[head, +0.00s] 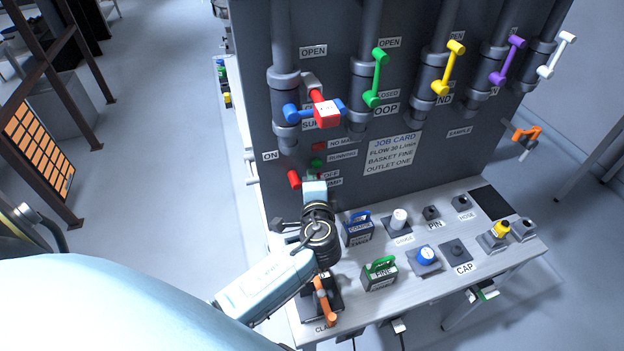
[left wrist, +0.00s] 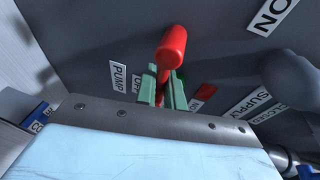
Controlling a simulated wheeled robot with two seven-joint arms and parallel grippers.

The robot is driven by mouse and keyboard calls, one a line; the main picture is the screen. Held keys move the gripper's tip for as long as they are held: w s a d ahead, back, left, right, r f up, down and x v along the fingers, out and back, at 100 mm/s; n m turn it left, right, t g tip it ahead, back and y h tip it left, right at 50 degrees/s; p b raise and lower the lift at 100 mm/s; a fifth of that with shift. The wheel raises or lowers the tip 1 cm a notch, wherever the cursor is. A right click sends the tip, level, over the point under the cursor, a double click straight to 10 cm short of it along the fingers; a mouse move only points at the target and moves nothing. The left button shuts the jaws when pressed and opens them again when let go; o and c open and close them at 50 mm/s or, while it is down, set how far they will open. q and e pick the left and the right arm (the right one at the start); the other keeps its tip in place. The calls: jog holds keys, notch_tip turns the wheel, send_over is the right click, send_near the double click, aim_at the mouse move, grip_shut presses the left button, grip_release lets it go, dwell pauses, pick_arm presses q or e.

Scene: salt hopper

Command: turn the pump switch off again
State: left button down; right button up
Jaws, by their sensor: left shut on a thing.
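The pump switch is a red lever with a thick red end (head: 294,180) low on the left of the dark panel. Its end sticks out leftward, below the ON sign (head: 270,156) and left of the OFF and PUMP labels. In the left wrist view the red end (left wrist: 172,48) stands out beyond my green fingers. My left gripper (head: 312,181) is at the switch, its fingers (left wrist: 164,90) shut on the lever's thin shaft. The gripper hides the switch's pivot in the head view. My right gripper is not in view.
A red lamp (head: 318,146) and a green lamp (head: 316,162) are just above my gripper. Blue (head: 358,230) and green-handled (head: 380,273) baskets and an orange clamp lever (head: 324,297) crowd the bench.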

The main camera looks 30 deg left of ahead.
pick_arm(q)
jog(key=c, duration=1.5)
grip_release()
jog(key=shift+c, duration=0.2)
jog(key=b+v, duration=0.1)
jog(key=v, duration=1.2)
jog(key=shift+s+b, duration=0.2)
jog(key=shift+b, duration=0.1)
jog(key=shift+d, duration=0.1)
